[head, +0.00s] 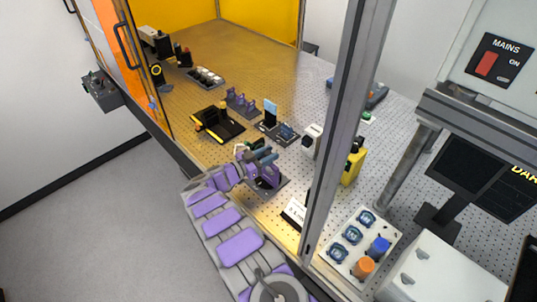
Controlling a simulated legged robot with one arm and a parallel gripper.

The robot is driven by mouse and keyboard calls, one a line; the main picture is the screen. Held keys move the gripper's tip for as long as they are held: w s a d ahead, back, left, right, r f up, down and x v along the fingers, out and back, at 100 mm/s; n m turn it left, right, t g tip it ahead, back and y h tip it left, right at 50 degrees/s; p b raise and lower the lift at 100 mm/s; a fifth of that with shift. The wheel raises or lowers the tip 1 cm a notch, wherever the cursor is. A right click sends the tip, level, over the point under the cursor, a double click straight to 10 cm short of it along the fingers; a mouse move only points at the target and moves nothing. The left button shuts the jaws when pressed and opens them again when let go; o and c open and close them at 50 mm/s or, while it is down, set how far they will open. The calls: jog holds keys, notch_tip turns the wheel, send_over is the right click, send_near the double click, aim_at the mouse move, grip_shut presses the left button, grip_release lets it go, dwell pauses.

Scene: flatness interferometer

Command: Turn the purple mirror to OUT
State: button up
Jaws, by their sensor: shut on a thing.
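The purple mirror (270,182) stands on a dark base on the perforated optical table, near its front edge. My gripper (262,158) is at the top of this mirror and shut on it. My purple and grey arm reaches up to it from below and hides part of its left side. The exact part between the fingers and any IN or OUT marking are too small to make out.
A grey frame post (341,130) rises right of my gripper. A white label stand (295,211) and knob panel (361,247) are near the front.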

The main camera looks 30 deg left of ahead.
jog(key=shift+s+a+r, duration=0.1)
jog(key=shift+a+r, duration=0.25)
jog(key=o, duration=0.8)
jog(key=shift+s, duration=0.15)
jog(key=shift+o, duration=0.7)
jog(key=shift+f, duration=0.25)
jog(key=shift+s, duration=0.1)
jog(key=v, duration=1.7)
jog(key=shift+a, duration=0.2)
jog(key=shift+f, duration=0.1)
